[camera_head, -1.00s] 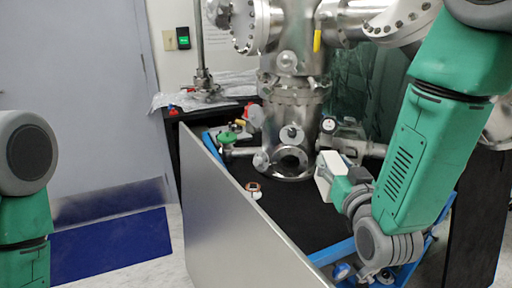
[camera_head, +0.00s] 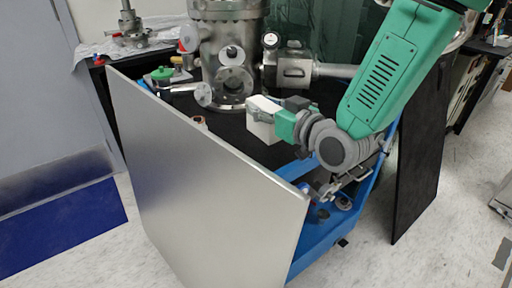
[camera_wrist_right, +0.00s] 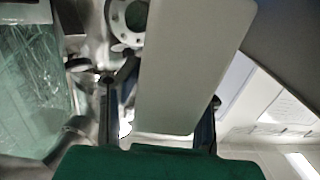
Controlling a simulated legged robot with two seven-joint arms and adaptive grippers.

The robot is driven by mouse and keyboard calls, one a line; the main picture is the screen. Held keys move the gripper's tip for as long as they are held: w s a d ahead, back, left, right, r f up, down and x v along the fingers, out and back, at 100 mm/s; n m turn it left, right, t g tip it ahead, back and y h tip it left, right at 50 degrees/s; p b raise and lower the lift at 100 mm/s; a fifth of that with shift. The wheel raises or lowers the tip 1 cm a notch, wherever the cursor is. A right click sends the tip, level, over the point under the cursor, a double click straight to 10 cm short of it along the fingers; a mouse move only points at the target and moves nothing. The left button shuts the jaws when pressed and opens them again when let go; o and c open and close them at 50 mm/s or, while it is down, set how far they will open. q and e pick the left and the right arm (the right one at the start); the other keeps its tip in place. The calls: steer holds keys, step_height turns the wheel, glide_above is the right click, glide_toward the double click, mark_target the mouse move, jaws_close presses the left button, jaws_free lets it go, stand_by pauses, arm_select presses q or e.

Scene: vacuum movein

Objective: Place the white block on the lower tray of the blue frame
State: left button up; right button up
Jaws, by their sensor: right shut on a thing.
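The white block (camera_head: 263,126) is held at the end of my right arm, above the black top of the blue frame (camera_head: 318,240). My right gripper (camera_head: 268,108) is shut on the block. In the right wrist view, the block (camera_wrist_right: 190,65) fills the middle between the two fingers of the gripper (camera_wrist_right: 157,125). The frame's lower part shows only through a gap at its right front corner. A large grey panel hides most of the lower tray. My left gripper is not in view.
The grey metal panel (camera_head: 195,185) leans along the frame's front left side. A dark panel (camera_head: 415,160) stands to the right. Steel vacuum chamber parts (camera_head: 228,45) stand behind the block. Open floor (camera_head: 455,215) lies at the right.

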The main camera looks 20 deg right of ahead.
mark_target(264, 135)
step_height(264, 135, down, 8)
steer(key=shift+r+b, duration=0.25)
steer(key=shift+b, duration=0.75)
steer(key=shift+f, duration=0.15)
steer(key=o, duration=0.8)
steer(key=shift+o, duration=0.2)
steer(key=shift+s+d, duration=0.1)
steer(key=shift+s, duration=0.05)
steer(key=p+v, duration=0.4)
steer(key=v, duration=0.7)
steer(key=shift+s, duration=0.3)
